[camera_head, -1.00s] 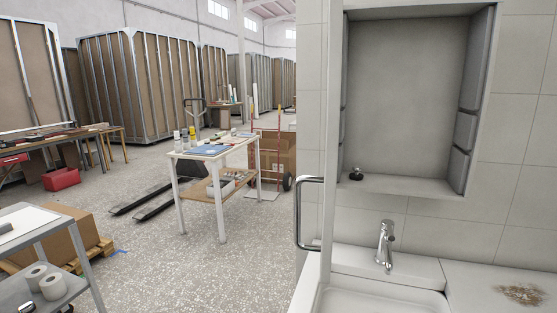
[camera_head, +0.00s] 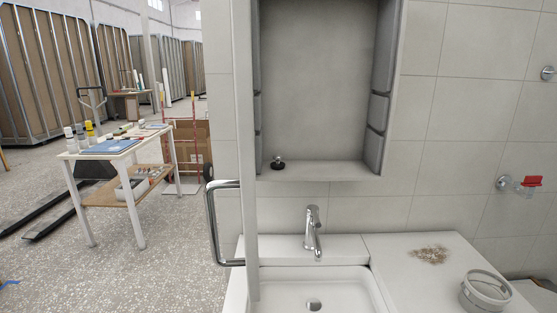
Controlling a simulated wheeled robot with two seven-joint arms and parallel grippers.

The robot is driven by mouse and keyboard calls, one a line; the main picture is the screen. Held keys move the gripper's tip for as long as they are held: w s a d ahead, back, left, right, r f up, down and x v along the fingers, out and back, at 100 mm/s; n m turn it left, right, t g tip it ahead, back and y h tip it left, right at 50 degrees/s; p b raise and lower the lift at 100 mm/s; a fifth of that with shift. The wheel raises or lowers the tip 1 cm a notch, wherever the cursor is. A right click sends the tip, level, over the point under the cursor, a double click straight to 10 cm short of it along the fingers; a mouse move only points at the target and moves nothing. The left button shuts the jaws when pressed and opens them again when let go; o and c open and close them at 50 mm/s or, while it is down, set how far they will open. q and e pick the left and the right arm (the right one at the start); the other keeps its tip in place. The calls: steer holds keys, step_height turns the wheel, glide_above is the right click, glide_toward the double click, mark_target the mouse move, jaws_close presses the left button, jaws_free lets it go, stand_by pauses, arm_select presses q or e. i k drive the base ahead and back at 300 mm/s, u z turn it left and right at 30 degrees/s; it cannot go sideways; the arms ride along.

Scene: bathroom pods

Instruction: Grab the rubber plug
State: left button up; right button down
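A small black rubber plug (camera_head: 278,164) with a knob on top sits on the bottom ledge of the open wall niche (camera_head: 318,170), near its left front corner. The niche is above the white sink (camera_head: 345,284) and its chrome faucet (camera_head: 312,232). Nothing touches the plug. Neither of my grippers is in view.
A chrome grab bar (camera_head: 212,225) stands at the doorway's edge, left of the sink. The counter right of the sink holds a brown debris patch (camera_head: 429,255) and a white tub (camera_head: 486,291). A red-handled valve (camera_head: 531,182) is on the right wall. A worktable (camera_head: 120,150) stands outside at left.

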mark_target(277, 165)
steer(key=u, duration=2.6)
steer(key=k, duration=2.3)
steer(key=z, duration=2.35)
steer(key=i, duration=0.5)
steer(key=z, duration=0.1)
